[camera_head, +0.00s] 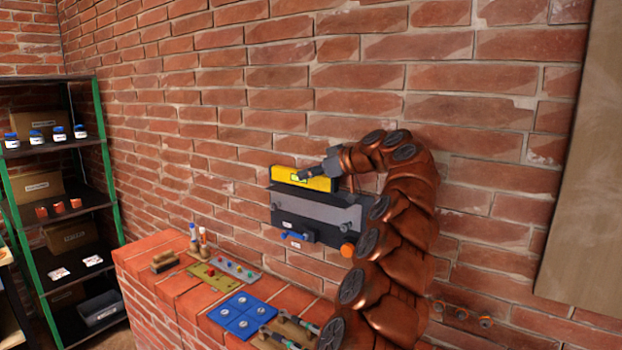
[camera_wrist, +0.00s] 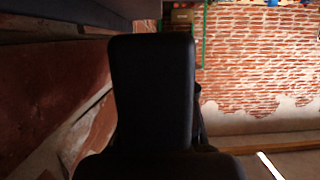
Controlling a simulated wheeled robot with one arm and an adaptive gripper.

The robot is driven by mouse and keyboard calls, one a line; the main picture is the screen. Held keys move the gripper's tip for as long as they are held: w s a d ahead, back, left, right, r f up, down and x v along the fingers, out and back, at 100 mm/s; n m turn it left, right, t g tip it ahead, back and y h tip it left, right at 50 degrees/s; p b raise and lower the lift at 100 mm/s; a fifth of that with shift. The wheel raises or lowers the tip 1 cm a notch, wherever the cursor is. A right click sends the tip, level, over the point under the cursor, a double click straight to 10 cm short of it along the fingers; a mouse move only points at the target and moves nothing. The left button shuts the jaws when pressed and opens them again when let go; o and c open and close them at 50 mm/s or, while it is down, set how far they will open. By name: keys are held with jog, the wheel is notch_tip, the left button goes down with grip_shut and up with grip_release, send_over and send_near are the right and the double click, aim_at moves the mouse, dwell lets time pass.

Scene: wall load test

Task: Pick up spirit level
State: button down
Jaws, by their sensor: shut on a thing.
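The yellow spirit level (camera_head: 286,176) shows in the head view, near the wall, just above a dark wall-mounted unit (camera_head: 345,238). My gripper (camera_head: 314,174) is at the right part of the level and is shut on it. I cannot tell whether the level still touches the unit's top edge. In the wrist view a dark part of my gripper (camera_wrist: 152,95) fills the middle and hides the grip; I cannot make out the level there.
A brick ledge (camera_head: 150,247) below holds a blue tile (camera_head: 238,312), a green board (camera_head: 212,277) and small tools. A shelving rack (camera_head: 75,190) with boxes and jars stands at the left. A wooden panel (camera_head: 592,180) is at the right. Brick wall lies close behind my arm.

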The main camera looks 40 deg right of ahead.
jog(key=shift+s+a+f+b, duration=0.1)
jog(key=shift+s+a+b, duration=0.05)
jog(key=shift+a+b, duration=0.25)
jog(key=s+a+r+b, duration=0.1)
jog(key=s+a+b, duration=0.5)
jog(key=a, duration=0.6)
jog(key=shift+s+a+r+b, duration=0.25)
jog(key=shift+s+b, duration=0.15)
jog(key=shift+s, duration=0.25)
